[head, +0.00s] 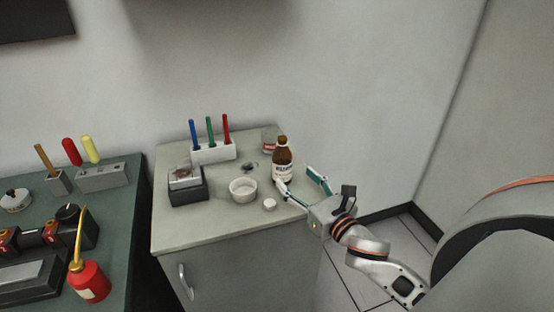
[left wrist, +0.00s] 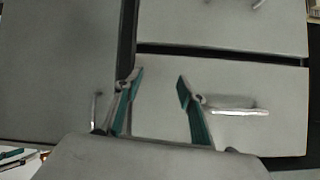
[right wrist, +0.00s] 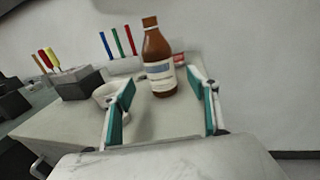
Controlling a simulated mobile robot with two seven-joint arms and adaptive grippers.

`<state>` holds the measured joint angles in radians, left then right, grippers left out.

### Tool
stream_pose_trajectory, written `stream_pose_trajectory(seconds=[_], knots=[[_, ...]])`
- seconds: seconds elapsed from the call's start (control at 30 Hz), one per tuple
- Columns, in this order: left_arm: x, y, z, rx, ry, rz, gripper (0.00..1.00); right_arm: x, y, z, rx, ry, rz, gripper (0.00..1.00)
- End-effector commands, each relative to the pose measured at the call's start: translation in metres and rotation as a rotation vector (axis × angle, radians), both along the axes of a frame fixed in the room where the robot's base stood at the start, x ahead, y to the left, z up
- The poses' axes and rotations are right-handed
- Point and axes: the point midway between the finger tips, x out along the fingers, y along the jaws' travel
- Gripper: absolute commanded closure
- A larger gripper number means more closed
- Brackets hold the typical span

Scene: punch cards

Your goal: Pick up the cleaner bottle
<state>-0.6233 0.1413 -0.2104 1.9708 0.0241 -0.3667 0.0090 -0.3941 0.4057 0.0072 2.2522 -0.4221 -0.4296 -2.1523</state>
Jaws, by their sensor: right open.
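The cleaner bottle (head: 283,160) is brown with a pale label and stands upright at the right side of the grey cabinet top. My right gripper (head: 302,184) is open and empty, just in front and to the right of the bottle. In the right wrist view the bottle (right wrist: 158,62) stands ahead, between the lines of the two open fingers (right wrist: 163,92) and beyond their tips. My left gripper (left wrist: 160,80) is open and empty, in front of cabinet drawers; it does not show in the head view.
A white holder (head: 213,152) with colored markers stands behind. A dark-based box (head: 187,185) is at left. A green bench (head: 124,200) holds a red oil can (head: 88,281).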

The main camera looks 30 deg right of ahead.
Motion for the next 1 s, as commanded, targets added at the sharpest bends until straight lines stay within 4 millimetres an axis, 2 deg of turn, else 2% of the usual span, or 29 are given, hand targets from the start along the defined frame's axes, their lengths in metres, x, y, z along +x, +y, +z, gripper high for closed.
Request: stream_pose_trajectory(seconds=[0.13, 0.3, 0.5, 0.6, 0.87, 0.9, 1.0], knots=[[-0.017, 0.0, -0.009, 0.001, 0.033, -0.001, 0.6, 0.016, -0.001, 0.001, 0.001, -0.002, -0.001, 0.41], [-0.024, -0.001, -0.015, 0.003, 0.051, -0.002, 0.6, 0.032, -0.001, 0.002, 0.003, -0.002, -0.001, 0.41], [-0.02, -0.001, -0.009, 0.003, 0.043, -0.002, 0.6, 0.06, -0.002, 0.002, 0.002, -0.001, -0.001, 0.41], [-0.016, -0.001, -0.005, 0.001, 0.034, -0.002, 0.6, 0.068, -0.002, 0.001, 0.001, 0.0, -0.001, 0.41], [-0.012, -0.001, -0.001, -0.001, 0.023, -0.001, 0.6, 0.07, -0.002, 0.0, 0.001, 0.001, 0.0, 0.41], [-0.012, -0.001, -0.001, -0.001, 0.023, -0.001, 0.6, 0.07, -0.002, 0.0, 0.001, 0.001, 0.0, 0.46], [-0.012, -0.001, -0.001, -0.001, 0.024, 0.0, 0.6, 0.07, -0.002, 0.0, 0.001, 0.001, 0.0, 0.72]])
